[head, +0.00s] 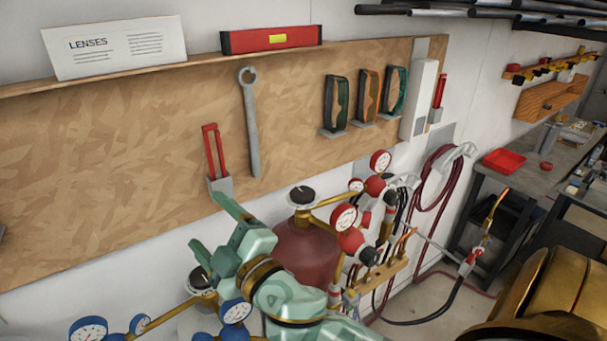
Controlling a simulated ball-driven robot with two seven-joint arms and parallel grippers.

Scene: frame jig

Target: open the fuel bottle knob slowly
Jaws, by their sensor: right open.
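The dark red fuel bottle (308,252) stands against the wall in the middle of the head view. Its black knob (300,196) sits on top, with a brass valve and red regulator beside it. My right gripper (215,230), pale green, is open and empty. It is to the left of the red bottle and its knob, apart from the knob, with its fingers pointing up and left. My arm hides the lower left of the bottle. My left gripper is not in view.
Red-rimmed gauges (344,217) stand right of the knob. A second black knob (200,279) with blue gauges (88,329) is at lower left. A torch (470,256) and hoses hang at right. The pegboard (130,170) with tools is behind.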

